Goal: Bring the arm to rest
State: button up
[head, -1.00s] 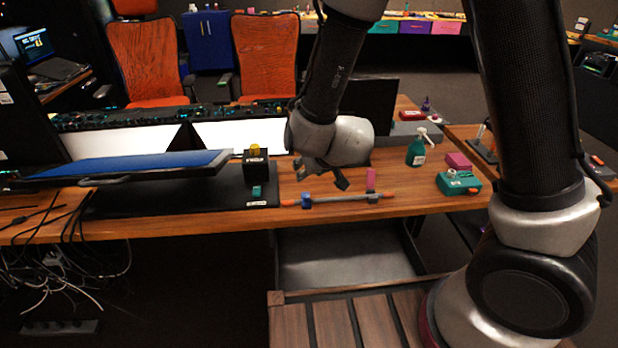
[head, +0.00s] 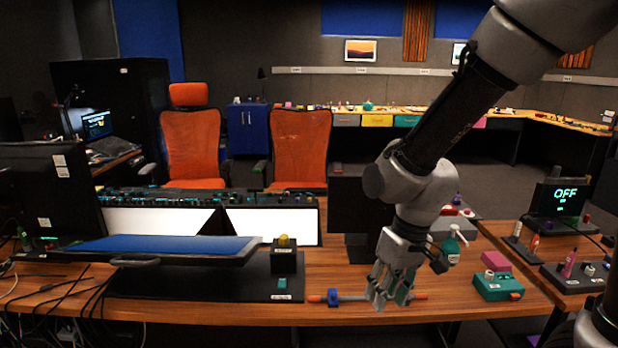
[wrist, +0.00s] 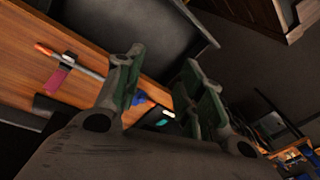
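My gripper (head: 408,280) hangs fingers-down above the front part of the wooden desk in the head view, to the right of the trackball box. Its fingers are spread apart with nothing between them. The wrist view also shows the open gripper (wrist: 165,70), with green-grey finger pads and an empty gap. My arm comes down from the upper right, bent at the wrist. The black box (head: 284,262) with a yellow ball (head: 284,241) on top stands left of the gripper, apart from it.
A grey bar with orange ends (head: 350,298) lies behind the gripper at the desk's front edge. A green spray bottle (head: 452,247) and a teal box (head: 497,287) stand to the right. A tilted blue-topped panel (head: 165,245) is at left. Orange chairs (head: 300,150) stand behind the desk.

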jog(key=s+d+r+m+t+h, duration=0.1)
jog(key=s+d+r, duration=0.3)
jog(key=d+r, duration=0.4)
jog(key=s+d+r+m+t+h, duration=0.1)
jog(key=s+d+r+m+t, duration=0.2)
jog(key=d+r, duration=0.6)
jog(key=s+d, duration=0.1)
jog(key=d, duration=0.2)
jog(key=shift+s+d+r+m, duration=0.2)
jog(key=shift+d+m, duration=0.2)
